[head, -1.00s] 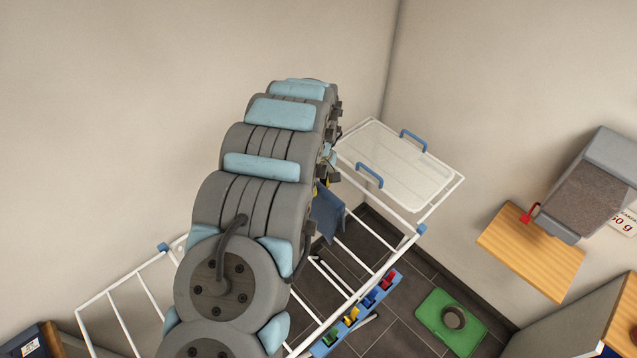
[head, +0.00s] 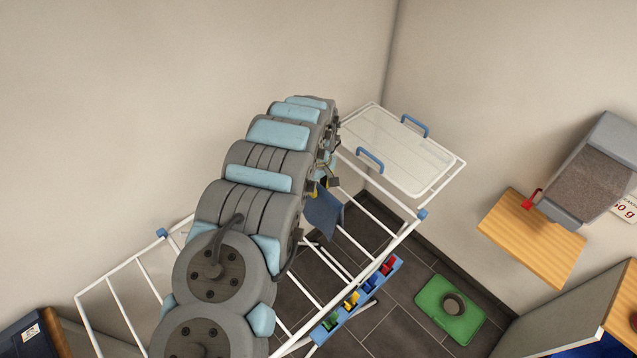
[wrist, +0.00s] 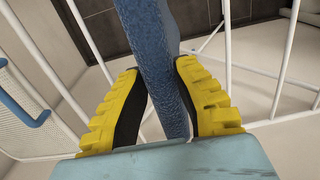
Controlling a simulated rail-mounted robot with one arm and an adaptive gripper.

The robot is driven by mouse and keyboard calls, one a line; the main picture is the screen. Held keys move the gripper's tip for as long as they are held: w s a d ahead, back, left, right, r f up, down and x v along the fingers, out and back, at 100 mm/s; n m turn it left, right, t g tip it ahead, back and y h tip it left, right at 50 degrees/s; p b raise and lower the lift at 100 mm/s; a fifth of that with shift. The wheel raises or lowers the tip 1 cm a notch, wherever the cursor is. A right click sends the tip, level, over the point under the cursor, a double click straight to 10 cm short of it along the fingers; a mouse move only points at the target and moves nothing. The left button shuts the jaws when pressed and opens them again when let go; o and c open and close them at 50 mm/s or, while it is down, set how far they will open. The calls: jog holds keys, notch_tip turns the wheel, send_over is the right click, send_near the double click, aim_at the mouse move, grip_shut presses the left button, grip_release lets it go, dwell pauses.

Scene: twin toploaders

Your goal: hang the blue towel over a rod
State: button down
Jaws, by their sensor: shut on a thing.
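The blue towel (wrist: 150,45) runs between the two yellow-and-black fingers of my gripper (wrist: 160,95) in the wrist view, and the fingers are shut on it. In the head view the towel (head: 323,212) hangs as a dark blue sheet beside my arm, over the white drying rack (head: 375,250). My gripper is mostly hidden by my arm there. White rods (wrist: 285,45) of the rack show beyond and to the right of the towel in the wrist view. I cannot tell whether the towel touches a rod.
A white mesh tray with blue handles (head: 400,150) sits at the rack's far end. A strip of coloured pegs (head: 355,300) is on its right side. A green mat with a grey round object (head: 450,308) lies on the floor. A wooden shelf (head: 533,240) with a dispenser is at right.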

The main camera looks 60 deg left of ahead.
jog(key=shift+f+b, duration=2.25)
jog(key=shift+f, duration=3.1)
jog(key=c, duration=0.9)
grip_release()
jog(key=shift+o, duration=0.2)
jog(key=shift+a+r, duration=0.15)
jog(key=shift+r, duration=5.85)
